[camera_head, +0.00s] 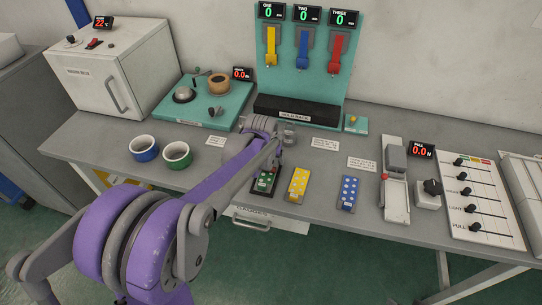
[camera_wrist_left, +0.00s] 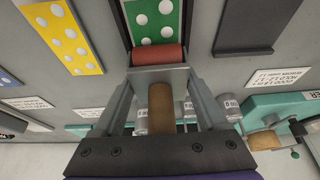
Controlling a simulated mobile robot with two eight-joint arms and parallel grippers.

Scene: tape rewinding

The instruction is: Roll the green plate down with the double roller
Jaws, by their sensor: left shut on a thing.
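The green plate (camera_head: 265,183) with white dots lies on the bench, partly behind my left arm in the head view. In the left wrist view the green plate (camera_wrist_left: 155,22) is at the top centre. The double roller shows there as a red roller (camera_wrist_left: 157,56) and a wooden cylinder (camera_wrist_left: 160,108) in a grey frame. My left gripper (camera_wrist_left: 158,76) is shut on the double roller. The red roller overlaps the end of the green plate; I cannot tell whether it touches. In the head view my left gripper (camera_head: 273,163) is over the plate. My right gripper is out of view.
A yellow plate (camera_head: 298,184) and a blue plate (camera_head: 347,193) lie to the right. Blue (camera_head: 144,148) and green (camera_head: 177,155) bowls stand left. A teal hook rack (camera_head: 300,85) stands behind, with small grey cylinders (camera_head: 288,132) before it. A slider panel (camera_head: 475,200) is far right.

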